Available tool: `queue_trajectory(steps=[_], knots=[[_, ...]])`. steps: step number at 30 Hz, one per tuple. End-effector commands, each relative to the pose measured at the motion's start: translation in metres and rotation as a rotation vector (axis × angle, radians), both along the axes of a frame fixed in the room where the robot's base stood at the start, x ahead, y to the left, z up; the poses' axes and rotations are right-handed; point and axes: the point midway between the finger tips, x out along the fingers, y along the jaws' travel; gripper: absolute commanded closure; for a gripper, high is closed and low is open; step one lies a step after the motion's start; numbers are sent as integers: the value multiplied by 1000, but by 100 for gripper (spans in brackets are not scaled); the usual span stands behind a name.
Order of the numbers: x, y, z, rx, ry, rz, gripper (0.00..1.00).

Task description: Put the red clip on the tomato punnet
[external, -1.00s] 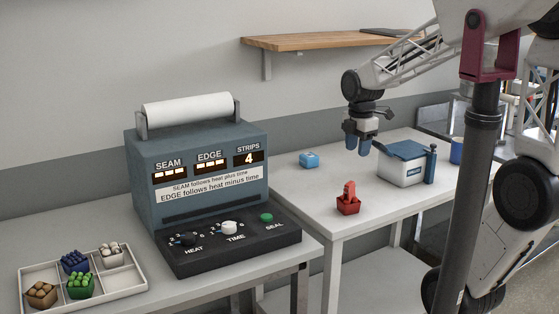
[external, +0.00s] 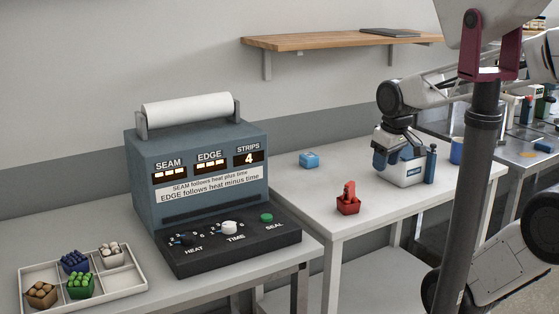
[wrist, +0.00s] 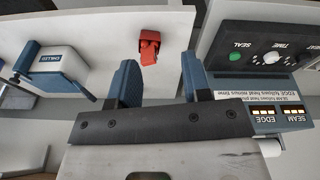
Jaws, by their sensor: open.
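A small red tray-like punnet (external: 348,207) stands near the front edge of the right-hand table. An upright red piece (external: 349,191) rises from it; it may be the clip, but I cannot tell whether it is attached. Both also show in the wrist view, the punnet (wrist: 152,30) just beyond the fingertips and the red piece (wrist: 149,52) nearer to them. My gripper (external: 391,159) is open and empty, in front of the white chilled box in the external view. Its two blue fingers show apart in the wrist view (wrist: 160,75), with nothing between them.
The white box (external: 408,175) with blue parts stands right of the punnet. A blue block (external: 309,160) lies at the table's back left. The sealing machine (external: 200,185) stands to the left. A compartment tray (external: 125,280) holds several coloured punnets. The table around the red punnet is clear.

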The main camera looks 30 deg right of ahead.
Motion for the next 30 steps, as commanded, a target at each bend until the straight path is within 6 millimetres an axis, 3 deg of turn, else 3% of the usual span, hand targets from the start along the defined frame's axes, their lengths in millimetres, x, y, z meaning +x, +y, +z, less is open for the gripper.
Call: queue_trajectory(steps=[9,30], knots=[[-18,2,-3,42,-24,-185,56],[-18,2,-3,43,-24,-189,56]])
